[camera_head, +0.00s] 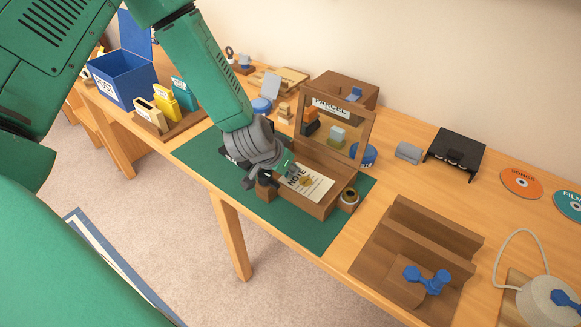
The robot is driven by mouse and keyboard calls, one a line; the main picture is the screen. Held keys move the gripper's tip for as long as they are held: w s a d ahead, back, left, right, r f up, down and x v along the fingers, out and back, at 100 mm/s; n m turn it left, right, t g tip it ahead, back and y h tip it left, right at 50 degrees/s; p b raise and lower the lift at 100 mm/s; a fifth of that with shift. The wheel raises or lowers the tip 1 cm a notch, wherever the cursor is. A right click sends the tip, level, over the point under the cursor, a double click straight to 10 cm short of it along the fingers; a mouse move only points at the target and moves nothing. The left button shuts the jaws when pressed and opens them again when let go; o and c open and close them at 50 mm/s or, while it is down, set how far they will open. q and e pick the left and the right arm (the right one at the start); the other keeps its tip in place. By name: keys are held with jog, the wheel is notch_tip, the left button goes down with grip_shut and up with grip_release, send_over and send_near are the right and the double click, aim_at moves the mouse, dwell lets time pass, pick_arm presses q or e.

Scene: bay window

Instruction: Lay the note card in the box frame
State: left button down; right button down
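The note card (310,186), cream with "NOTE" printed on it, is at the low brown wooden box (322,208) on the green mat. It seems to lie flat within the box, but I cannot tell if it rests on the bottom. An upright brown frame labelled "PARCEL" (368,128) stands at the box's back edge. My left gripper (273,178) comes down at the card's left end. Its dark fingertips are at or touching the card's edge, and the wrist hides part of the box. Whether the fingers grip the card is unclear. My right gripper is out of view.
A brown stand with a blue piece (428,280) is at the right. A black holder (455,153) and discs (521,183) lie behind it. A blue bin (122,78) is at left. The mat's front (315,232) is clear.

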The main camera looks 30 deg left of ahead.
pick_arm(q)
jog(key=shift+a, duration=0.15)
jog(key=shift+d, duration=0.25)
jog(key=c, duration=1.5)
grip_release()
jog(key=shift+a+f, duration=0.1)
jog(key=shift+p+v, duration=2.85)
jog(key=shift+v, duration=0.7)
